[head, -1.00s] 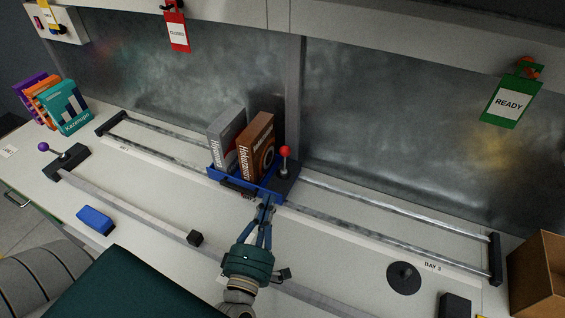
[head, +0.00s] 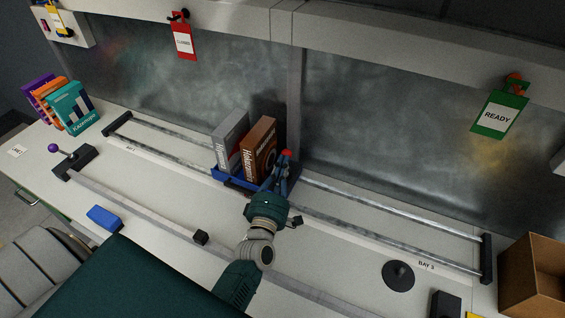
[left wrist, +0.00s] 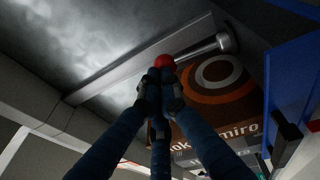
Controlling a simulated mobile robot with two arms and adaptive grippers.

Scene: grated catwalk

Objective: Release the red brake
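The red brake is a lever with a red ball knob (head: 287,153) on a dark base at the right end of a blue carriage (head: 228,180). My left gripper (head: 281,168) is at the knob in the head view, hiding most of the lever. In the left wrist view the fingers converge just below the red knob (left wrist: 165,62), and a metal shaft runs from it to a dark round end. I cannot tell whether the fingers grip it. My right gripper is not in view.
The carriage holds a grey book (head: 231,138) and a brown book (head: 261,143) beside the lever, on two metal rails. A purple-knobbed lever (head: 54,148), blue block (head: 104,217), black disc (head: 398,276) and cardboard box (head: 532,275) stand around. A green READY tag (head: 498,116) hangs at right.

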